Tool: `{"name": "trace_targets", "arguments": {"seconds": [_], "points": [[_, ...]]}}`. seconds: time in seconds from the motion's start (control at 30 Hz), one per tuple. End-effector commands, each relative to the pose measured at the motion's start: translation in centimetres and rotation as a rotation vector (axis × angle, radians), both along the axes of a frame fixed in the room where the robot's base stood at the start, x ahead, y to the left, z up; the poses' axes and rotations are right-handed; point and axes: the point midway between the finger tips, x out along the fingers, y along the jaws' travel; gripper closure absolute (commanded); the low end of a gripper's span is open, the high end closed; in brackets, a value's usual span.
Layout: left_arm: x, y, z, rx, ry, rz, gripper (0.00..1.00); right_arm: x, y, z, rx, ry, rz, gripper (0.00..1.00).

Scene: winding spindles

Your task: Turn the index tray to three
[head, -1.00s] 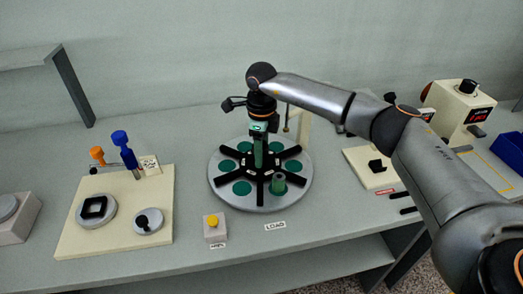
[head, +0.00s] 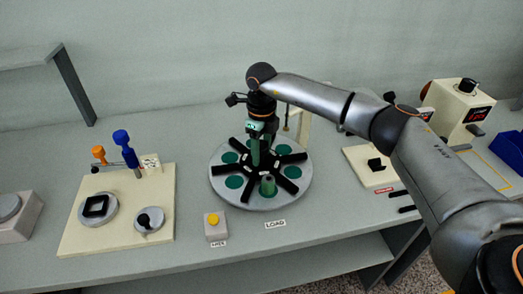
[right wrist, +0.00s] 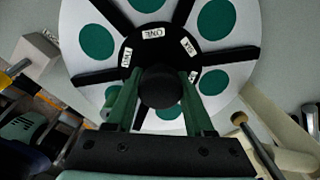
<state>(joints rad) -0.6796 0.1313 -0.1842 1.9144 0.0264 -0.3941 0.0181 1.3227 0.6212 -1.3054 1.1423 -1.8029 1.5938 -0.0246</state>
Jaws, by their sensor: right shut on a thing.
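The index tray (head: 222,190) is a round pale disc with black spokes and green circles between them, flat on the bench. My right gripper (head: 262,158) points down over its centre. In the right wrist view its green fingers (right wrist: 159,82) are shut on the black centre knob (right wrist: 160,92). White labels ring the hub there; I read ONE (right wrist: 152,33) at the far side, TWO (right wrist: 126,57) to its left and SIX (right wrist: 186,45) to its right. A green post (head: 267,186) stands on the tray's front part, near the LOAD label (head: 275,224). My left gripper is out of view.
A box with a yellow button (head: 214,224) stands close to the tray's front left. A cream board (head: 80,240) with round fixtures and blue and orange handles lies left. A cream base with a black block (head: 376,164) lies right. A cream post (head: 303,122) stands behind the tray.

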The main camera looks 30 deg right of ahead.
Motion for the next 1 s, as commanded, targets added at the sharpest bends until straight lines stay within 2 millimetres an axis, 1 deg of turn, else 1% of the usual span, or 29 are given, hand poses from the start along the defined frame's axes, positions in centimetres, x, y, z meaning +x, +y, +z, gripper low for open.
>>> {"name": "trace_targets", "arguments": {"seconds": [0.37, 0.4, 0.67, 0.9, 1.0], "points": [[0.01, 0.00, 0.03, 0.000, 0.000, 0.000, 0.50, 0.07, -0.11, 0.15, -0.002, -0.003, -0.004, 1.00], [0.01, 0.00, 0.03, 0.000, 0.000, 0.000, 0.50, 0.07, -0.11, 0.15, -0.002, -0.003, -0.004, 0.46], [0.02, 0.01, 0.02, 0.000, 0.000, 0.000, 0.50, 0.03, -0.06, 0.08, 0.000, -0.001, -0.003, 0.17], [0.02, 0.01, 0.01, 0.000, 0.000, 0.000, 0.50, 0.02, -0.01, 0.08, 0.000, -0.001, -0.002, 0.17], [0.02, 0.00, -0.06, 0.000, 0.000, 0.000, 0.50, 0.06, -0.01, 0.62, 0.000, -0.002, -0.002, 0.17]]}}
